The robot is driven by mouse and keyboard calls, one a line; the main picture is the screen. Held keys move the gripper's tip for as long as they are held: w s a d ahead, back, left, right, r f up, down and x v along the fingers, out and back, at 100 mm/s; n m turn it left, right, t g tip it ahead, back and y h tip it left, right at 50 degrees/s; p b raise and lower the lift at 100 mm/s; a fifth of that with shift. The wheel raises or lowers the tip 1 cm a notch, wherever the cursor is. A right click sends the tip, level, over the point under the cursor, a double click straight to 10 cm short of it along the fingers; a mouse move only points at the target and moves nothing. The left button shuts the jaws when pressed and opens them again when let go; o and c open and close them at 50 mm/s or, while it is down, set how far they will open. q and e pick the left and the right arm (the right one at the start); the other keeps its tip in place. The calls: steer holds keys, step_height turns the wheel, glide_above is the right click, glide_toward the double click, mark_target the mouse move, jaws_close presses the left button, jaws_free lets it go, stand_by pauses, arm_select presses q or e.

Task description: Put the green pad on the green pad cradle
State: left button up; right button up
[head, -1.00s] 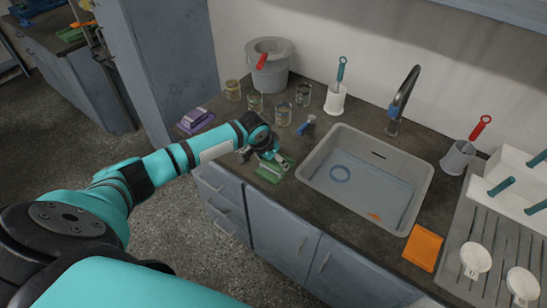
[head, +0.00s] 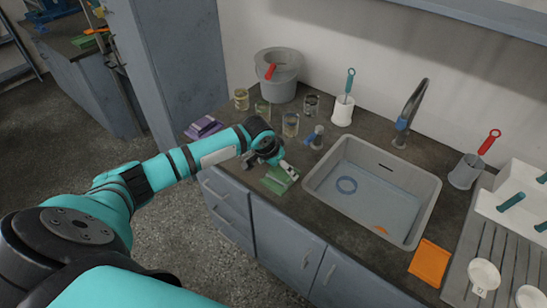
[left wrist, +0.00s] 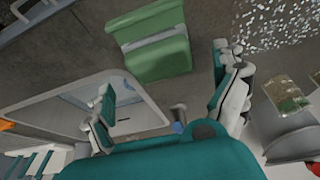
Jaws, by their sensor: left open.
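The green pad (left wrist: 157,60) and the green pad cradle (left wrist: 146,21) show as two adjoining green parts in the left wrist view. They appear to touch, but I cannot tell how the pad is seated. In the head view they form one small green shape (head: 275,184) at the counter's front edge, left of the sink. My left gripper (head: 270,162) is just behind them, partly covering them. In the left wrist view its fingers (left wrist: 163,80) are spread and empty, with the green parts beyond the tips. My right gripper is not in view.
The sink (head: 318,180) is right of the gripper. Several beakers (head: 290,124) and a blue-grey item (head: 316,138) stand behind it. A purple pad stack (head: 203,127) is at left. An orange piece (head: 430,262) lies right of the sink.

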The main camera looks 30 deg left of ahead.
arm_select(q)
steer(key=v, duration=0.9)
steer(key=shift+r+b, duration=0.3)
steer(key=shift+s+f, duration=0.1)
